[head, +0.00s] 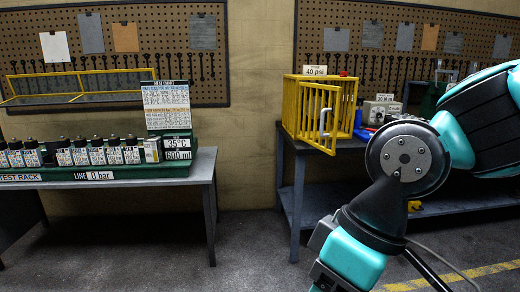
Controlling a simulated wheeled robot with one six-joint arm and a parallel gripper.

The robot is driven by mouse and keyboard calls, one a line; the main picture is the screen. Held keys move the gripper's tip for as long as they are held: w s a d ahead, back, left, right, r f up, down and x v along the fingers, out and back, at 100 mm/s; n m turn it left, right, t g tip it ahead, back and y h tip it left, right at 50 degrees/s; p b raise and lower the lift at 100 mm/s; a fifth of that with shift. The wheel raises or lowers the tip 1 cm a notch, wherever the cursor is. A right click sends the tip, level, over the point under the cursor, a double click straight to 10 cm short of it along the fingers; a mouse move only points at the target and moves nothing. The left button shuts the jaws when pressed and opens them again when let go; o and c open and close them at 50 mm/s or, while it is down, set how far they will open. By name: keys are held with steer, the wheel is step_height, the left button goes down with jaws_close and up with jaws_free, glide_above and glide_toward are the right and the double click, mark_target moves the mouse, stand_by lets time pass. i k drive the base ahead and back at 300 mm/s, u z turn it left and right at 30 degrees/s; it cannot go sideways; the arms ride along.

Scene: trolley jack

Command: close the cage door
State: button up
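The yellow barred cage (349,100) stands at the left end of the right-hand bench, with a "40 psi" label on top. Its barred door (309,108) appears swung open toward me, its lower corner reaching past the bench's front edge. A pale upright handle (323,122) is on the door's free side. The cage's inside is mostly hidden behind the door bars. My teal and black arm crosses the right side, in front of the bench and apart from the door in the picture. My gripper is not in view.
The right bench (298,185) also holds a pale gauge box (381,111) and blue and red items beside the cage. My arm hides part of it. A left bench (205,165) carries a green test rack (95,172) with several cells. Floor (250,245) between benches is clear.

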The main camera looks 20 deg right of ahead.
mark_target(330, 89)
steer(key=z, duration=0.2)
steer(key=i, duration=1.9)
steer(key=z, duration=0.2)
